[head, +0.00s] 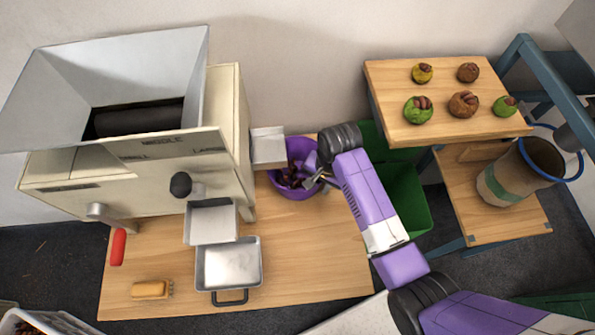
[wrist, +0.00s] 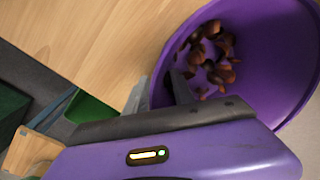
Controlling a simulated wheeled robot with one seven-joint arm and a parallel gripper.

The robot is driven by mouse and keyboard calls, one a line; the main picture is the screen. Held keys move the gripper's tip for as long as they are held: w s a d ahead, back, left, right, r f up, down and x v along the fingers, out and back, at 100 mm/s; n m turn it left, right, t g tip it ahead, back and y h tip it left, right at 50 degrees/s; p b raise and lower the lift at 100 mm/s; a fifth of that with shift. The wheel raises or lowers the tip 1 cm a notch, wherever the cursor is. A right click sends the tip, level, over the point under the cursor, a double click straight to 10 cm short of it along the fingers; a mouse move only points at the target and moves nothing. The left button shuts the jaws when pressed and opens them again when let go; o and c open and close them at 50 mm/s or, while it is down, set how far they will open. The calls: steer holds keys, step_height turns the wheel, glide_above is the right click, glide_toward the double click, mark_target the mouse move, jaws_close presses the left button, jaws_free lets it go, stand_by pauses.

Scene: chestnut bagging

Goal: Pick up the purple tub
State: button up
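The purple tub (head: 276,184) stands upright on the wooden table, right of the machine, with brown chestnuts inside. In the wrist view the tub (wrist: 272,40) fills the upper right, and chestnuts (wrist: 210,62) lie at its bottom. My gripper (head: 316,180) is at the tub's right side. In the wrist view my gripper (wrist: 160,92) has one finger outside the tub wall and one inside, with the rim between them. The fingers look apart; contact with the wall cannot be made out.
The machine (head: 240,110) stands left of the tub, its small chute (head: 268,146) close to the rim. A metal pan (head: 231,268) and a yellow brush (head: 150,290) lie on the table (head: 320,265).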

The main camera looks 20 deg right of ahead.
steer(key=shift+c, duration=0.4)
jaws_close()
stand_by(0.9)
